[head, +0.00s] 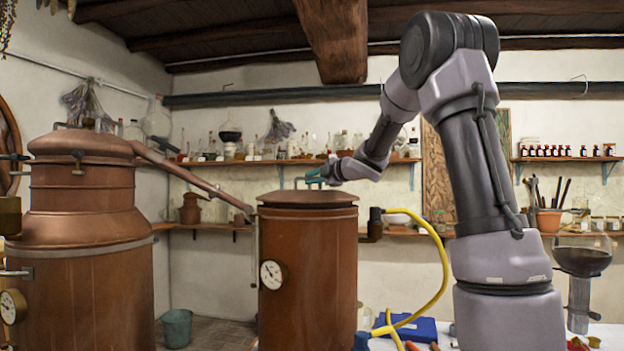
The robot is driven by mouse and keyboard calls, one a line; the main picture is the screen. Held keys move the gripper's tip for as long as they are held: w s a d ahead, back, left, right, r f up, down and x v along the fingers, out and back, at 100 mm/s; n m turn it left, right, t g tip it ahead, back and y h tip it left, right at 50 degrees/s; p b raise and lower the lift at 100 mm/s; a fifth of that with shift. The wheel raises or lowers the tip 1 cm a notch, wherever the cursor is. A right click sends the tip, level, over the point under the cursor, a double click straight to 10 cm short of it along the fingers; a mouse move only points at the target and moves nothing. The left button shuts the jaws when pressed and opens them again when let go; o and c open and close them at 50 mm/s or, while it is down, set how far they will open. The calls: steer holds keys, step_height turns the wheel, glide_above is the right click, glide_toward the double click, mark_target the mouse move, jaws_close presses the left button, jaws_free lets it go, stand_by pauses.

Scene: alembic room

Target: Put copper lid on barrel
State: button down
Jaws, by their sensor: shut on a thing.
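The copper lid (308,197) lies flat over the top of the copper barrel (309,265) in the middle of the head view. The lid looks level and its edge appears to meet the barrel's rim; any thin gap is too small to tell. The lid has a thin handle on top. My gripper (313,180) is at this handle, just above the lid, and is shut on it. The gripper's fingers are small in the view, so the exact hold is partly hidden.
A larger copper still (85,230) stands at the left, its pipe (185,172) sloping down towards the barrel. A yellow hose (440,265) hangs right of the barrel. Shelves with glassware line the back wall. A green bucket (176,327) stands on the floor.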

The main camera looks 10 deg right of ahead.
mark_target(337, 194)
stand_by(0.3)
steer(key=shift+f, duration=0.7)
steer(key=shift+f, duration=0.25)
stand_by(0.5)
steer(key=c, duration=0.8)
jaws_free()
steer(key=shift+f, duration=0.1)
steer(key=v, duration=1.1)
